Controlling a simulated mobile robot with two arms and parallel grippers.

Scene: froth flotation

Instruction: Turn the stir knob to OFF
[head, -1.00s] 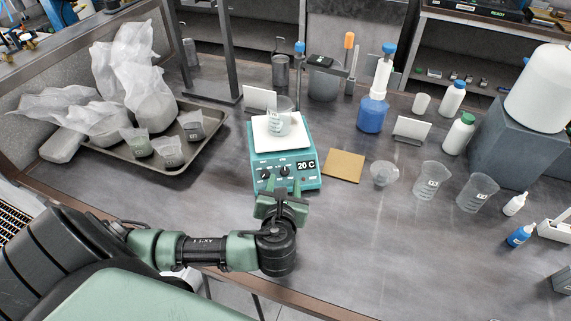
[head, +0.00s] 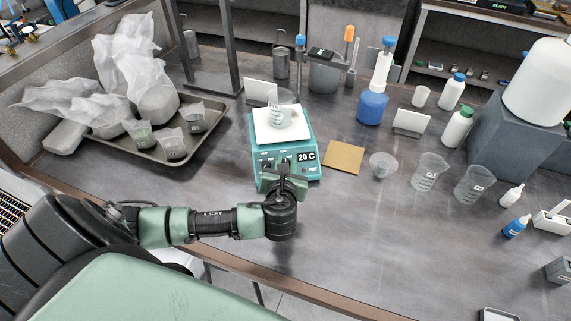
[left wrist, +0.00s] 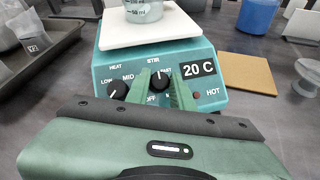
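The teal hot plate (head: 255,165) stands on the bench with a white top and a display reading 20 C. In the left wrist view its black stir knob (left wrist: 158,81) sits under the word STIR, its white mark pointing roughly up; OFF is printed below it. The heat knob (left wrist: 117,90) is left of it, its mark pointing down-left. My left gripper (head: 284,172) is at the plate's front panel. In the left wrist view its two green fingers (left wrist: 161,84) stand apart on either side of the stir knob; contact is not clear. My right gripper is not in view.
A beaker (head: 281,112) stands on the white plate top. A metal tray (head: 195,150) with cups and bags is at left.

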